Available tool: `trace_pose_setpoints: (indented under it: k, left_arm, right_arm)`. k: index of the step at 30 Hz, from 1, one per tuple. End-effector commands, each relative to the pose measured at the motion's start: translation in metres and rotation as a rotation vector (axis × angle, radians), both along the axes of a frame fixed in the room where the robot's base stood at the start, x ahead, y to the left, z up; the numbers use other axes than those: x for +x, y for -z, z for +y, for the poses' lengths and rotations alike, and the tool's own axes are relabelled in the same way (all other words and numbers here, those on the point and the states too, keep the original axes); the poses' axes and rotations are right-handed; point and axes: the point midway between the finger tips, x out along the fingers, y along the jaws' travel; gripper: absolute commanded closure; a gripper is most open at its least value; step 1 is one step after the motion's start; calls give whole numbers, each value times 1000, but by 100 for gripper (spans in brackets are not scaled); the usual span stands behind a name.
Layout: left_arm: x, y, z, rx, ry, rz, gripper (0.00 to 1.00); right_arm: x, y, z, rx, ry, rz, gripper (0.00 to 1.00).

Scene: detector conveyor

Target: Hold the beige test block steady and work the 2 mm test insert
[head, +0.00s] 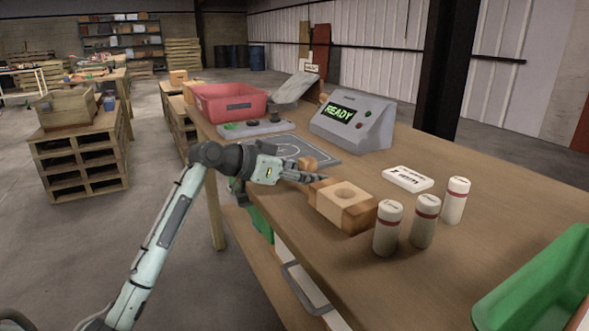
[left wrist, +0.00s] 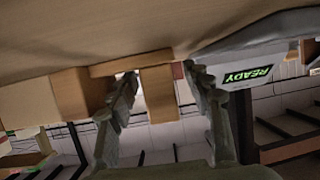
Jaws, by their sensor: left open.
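The beige test block (head: 345,204), wooden with a round hole in its top and darker ends, stands on the bench. My left gripper (head: 314,178) is open at the block's left end, fingers pointing toward it. The left wrist view is upside down. There the open fingers (left wrist: 166,90) show on either side of a tan wooden piece (left wrist: 158,94); I cannot tell if they touch it. Three white cylinders with red bands, one (head: 388,230), another (head: 425,221) and a third (head: 455,201), stand upright right of the block. Their size markings are too small to read. My right gripper is out of view.
The grey console (head: 352,121) reads READY and also shows in the left wrist view (left wrist: 246,76). A white label plate (head: 408,178) lies behind the block. A red bin (head: 230,104), button panel (head: 254,129) and dark mat (head: 286,150) are further back. A green bin (head: 535,282) is front right.

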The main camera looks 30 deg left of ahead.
Motion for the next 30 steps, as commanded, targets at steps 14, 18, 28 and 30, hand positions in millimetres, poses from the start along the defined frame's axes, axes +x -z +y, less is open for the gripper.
trace_pose_setpoints:
  k: [14, 18, 28, 30]
  left_arm:
    - [13, 6, -7, 1, 0, 0, 50]
    - [13, 6, -7, 1, 0, 0, 67]
    - [13, 6, -7, 0, 0, 0, 100]
    - [13, 6, -7, 0, 0, 0, 100]
  right_arm:
    - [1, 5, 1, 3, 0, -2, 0]
    - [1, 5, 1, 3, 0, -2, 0]
    - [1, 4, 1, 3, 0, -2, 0]
    - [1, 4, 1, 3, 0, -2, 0]
